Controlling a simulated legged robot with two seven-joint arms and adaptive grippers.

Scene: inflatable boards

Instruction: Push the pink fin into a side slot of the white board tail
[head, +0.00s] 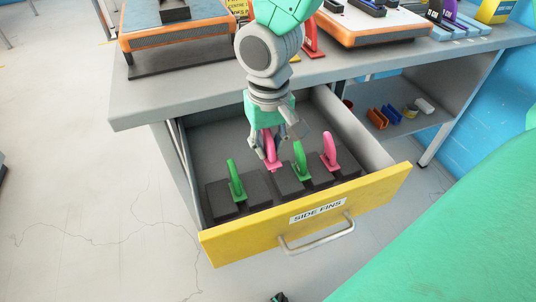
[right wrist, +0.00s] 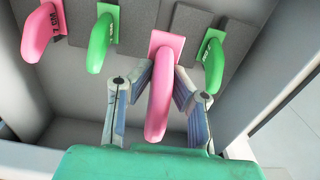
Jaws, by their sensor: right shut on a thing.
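My right gripper (head: 268,146) reaches down into the open drawer. A second pink fin (head: 329,152) stands at the right of the drawer. A white board (head: 345,28) with an orange-brown edge lies on the bench at the top; its slots cannot be made out.
Green fins (head: 236,182) and (head: 300,160) stand close on either side in the drawer. The yellow drawer front (head: 375,195), labelled SIDE FINS, and the drawer walls enclose the gripper. The grey bench edge (head: 200,95) lies behind. Another board (head: 180,36) is at upper left.

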